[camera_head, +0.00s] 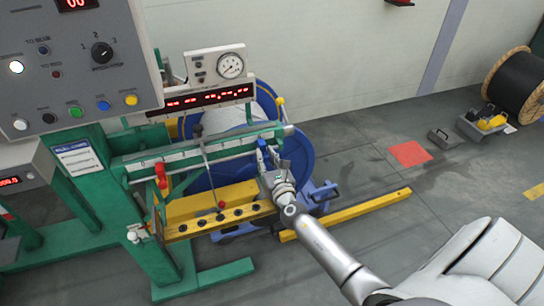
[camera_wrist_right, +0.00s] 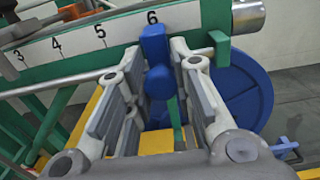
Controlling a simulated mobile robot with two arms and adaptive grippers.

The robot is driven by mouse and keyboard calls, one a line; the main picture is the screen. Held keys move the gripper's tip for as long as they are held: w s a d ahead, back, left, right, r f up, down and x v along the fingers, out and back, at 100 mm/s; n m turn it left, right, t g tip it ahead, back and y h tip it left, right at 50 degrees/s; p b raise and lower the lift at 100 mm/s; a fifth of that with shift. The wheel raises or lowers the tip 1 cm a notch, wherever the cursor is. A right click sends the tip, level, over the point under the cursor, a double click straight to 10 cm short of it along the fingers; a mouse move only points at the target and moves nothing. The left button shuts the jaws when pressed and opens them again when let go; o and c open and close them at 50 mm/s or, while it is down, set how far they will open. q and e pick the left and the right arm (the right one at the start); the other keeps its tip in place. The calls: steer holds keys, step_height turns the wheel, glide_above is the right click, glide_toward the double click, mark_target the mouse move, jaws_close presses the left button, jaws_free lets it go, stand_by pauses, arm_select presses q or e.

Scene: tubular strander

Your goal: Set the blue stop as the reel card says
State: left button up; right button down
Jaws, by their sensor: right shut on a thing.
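The blue stop (camera_head: 262,145) sits on the white numbered scale rail (camera_head: 200,151) of the green machine, near its right end. In the right wrist view the blue stop (camera_wrist_right: 154,48) stands just below the 6 mark. My right gripper (camera_head: 271,163) reaches it from the front right and is shut on it. In the wrist view its fingers (camera_wrist_right: 156,72) stand on both sides of the stop's lower part. A white card with a blue header (camera_head: 77,158) is on the green post at left; its small text is not legible. My left gripper is out of view.
A red stop (camera_head: 162,178) sits further left on the rail. A large blue reel (camera_head: 298,150) stands behind it. A grey control panel (camera_head: 80,65) fills the upper left. A yellow floor bar (camera_head: 345,215) lies below; open floor extends right.

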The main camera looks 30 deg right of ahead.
steer(key=a, duration=0.2)
steer(key=w+a, duration=0.1)
steer(key=a, duration=0.1)
steer(key=shift+a, duration=0.15)
steer(key=c, duration=1.2)
jaws_free()
steer(key=shift+c, duration=0.2)
steer(key=v, duration=1.2)
steer(key=shift+s, duration=0.1)
